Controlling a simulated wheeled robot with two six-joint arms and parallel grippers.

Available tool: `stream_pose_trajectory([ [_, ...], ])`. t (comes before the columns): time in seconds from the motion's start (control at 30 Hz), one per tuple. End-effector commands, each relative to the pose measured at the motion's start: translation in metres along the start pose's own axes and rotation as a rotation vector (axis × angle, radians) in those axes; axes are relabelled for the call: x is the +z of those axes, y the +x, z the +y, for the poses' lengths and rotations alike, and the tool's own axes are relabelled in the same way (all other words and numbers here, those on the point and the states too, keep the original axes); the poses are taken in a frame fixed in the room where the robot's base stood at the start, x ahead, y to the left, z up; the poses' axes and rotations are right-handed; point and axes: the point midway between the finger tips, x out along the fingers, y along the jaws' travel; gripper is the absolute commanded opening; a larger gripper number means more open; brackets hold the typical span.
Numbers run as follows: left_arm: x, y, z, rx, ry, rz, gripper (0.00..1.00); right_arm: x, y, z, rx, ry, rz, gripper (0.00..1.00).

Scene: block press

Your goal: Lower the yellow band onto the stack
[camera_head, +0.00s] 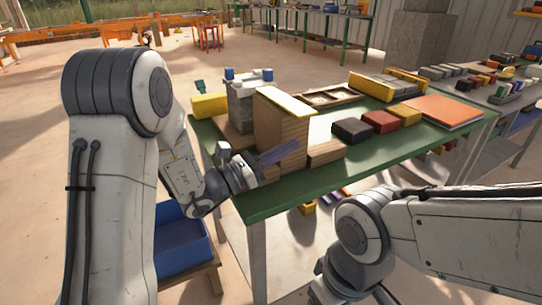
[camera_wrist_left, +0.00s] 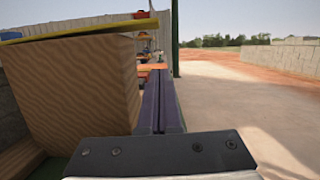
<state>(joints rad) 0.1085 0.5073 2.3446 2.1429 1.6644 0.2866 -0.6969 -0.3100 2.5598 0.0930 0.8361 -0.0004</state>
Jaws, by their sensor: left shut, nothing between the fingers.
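The yellow band (camera_head: 286,103) lies across the top of a tall wood-grain block stack (camera_head: 272,130) on the green table. In the left wrist view the band (camera_wrist_left: 70,31) is a thin strip along the stack's (camera_wrist_left: 75,95) upper edge, slightly overhanging it; I cannot tell if it touches all along. My left gripper (camera_head: 296,148) is shut and empty, its purple fingers in front of the stack and below the band. In the left wrist view the left gripper's fingers (camera_wrist_left: 160,85) lie together just right of the stack. My right gripper is out of view below the picture.
A grey block structure (camera_head: 240,100) with blue pieces stands behind the stack. Black (camera_head: 352,131), red (camera_head: 380,121) and yellow blocks lie to the right on the green table (camera_head: 440,140). A low wooden block (camera_head: 326,153) sits beside the stack. A blue bin (camera_head: 180,245) is below.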

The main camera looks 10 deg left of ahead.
Motion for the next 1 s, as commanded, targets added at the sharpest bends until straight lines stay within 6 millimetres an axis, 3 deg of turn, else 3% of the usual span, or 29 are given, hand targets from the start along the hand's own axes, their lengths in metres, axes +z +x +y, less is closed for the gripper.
stream_pose_trajectory([
  [0.13,0.001,0.032,-0.002,-0.006,0.001,-0.002,0.0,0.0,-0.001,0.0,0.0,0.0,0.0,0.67],
  [0.2,0.017,0.032,0.0,0.0,0.005,-0.003,0.0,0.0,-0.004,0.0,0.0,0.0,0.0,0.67],
  [0.4,0.036,0.036,0.0,0.0,0.002,-0.001,0.0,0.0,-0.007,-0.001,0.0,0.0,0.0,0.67],
  [1.0,0.046,0.034,0.006,0.014,-0.014,0.001,0.0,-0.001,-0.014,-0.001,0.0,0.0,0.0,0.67],
])
